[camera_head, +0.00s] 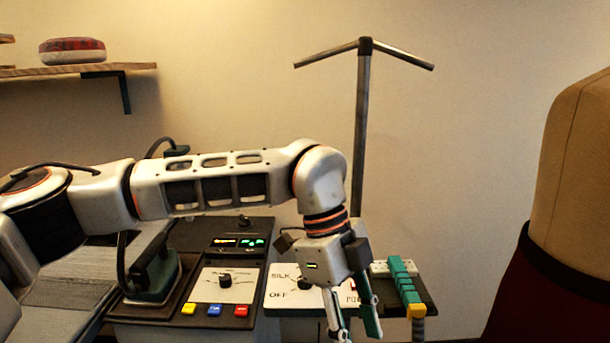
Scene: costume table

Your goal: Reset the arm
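My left arm comes in from the left and bends down at the wrist. My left gripper (356,330) points down in front of the white dial panel (283,299), at the bottom edge of the picture. Its two fingers are apart, with nothing visible between them. The gripper and wrist hide part of the panel, which shows the words SILK and OFF. My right arm and gripper are not in view.
A control box with a dial (225,293) and coloured buttons stands left of the gripper. An iron (155,275) is further left. A metal stand (362,120) rises behind; a dress form (580,170) is at right.

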